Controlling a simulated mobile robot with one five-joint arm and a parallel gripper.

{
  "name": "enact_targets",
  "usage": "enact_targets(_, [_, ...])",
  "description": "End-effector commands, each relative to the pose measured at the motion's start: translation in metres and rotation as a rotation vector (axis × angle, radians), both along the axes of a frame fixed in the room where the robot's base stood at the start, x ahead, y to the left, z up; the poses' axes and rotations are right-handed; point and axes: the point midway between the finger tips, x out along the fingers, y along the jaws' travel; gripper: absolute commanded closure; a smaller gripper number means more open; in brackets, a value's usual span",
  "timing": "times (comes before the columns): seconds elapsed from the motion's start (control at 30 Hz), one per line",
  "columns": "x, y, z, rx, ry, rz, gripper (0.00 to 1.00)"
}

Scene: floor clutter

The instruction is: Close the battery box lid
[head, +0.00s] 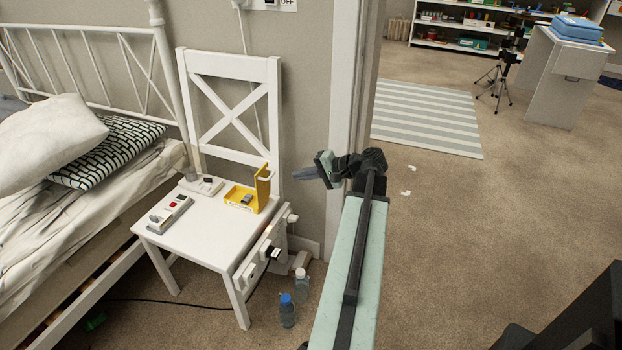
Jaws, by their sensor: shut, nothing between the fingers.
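The yellow battery box (239,197) stands on the seat of a white chair, near its back right corner. Its lid (263,187) stands upright at the right side of the box, open. A small dark grey item lies inside the box. My gripper (298,173) is to the right of the box and lid in the picture, apart from them, with its fingers pointing left. The fingers are shut and hold nothing.
The white chair (185,235) also carries a grey device with a red button (171,213) and another grey device (201,185). A door frame (347,90) rises behind my arm. Bottles (287,310) stand on the floor. A bed is at left; carpet at right is mostly clear.

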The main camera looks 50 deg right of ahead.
Motion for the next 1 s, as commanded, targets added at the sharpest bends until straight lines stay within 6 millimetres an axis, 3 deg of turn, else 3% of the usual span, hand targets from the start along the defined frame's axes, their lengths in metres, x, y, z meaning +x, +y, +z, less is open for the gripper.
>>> enact_targets(0.03, [0.01, 0.003, -0.01, 0.0, 0.0, 0.004, 1.0])
enact_targets(0.17, [0.034, 0.01, -0.021, 0.0, 0.0, 0.003, 1.0])
enact_targets(0.4, [0.063, 0.017, -0.021, 0.001, 0.001, 0.0, 1.0])
enact_targets(1.0, [0.07, 0.019, -0.017, -0.005, 0.02, 0.0, 1.0])
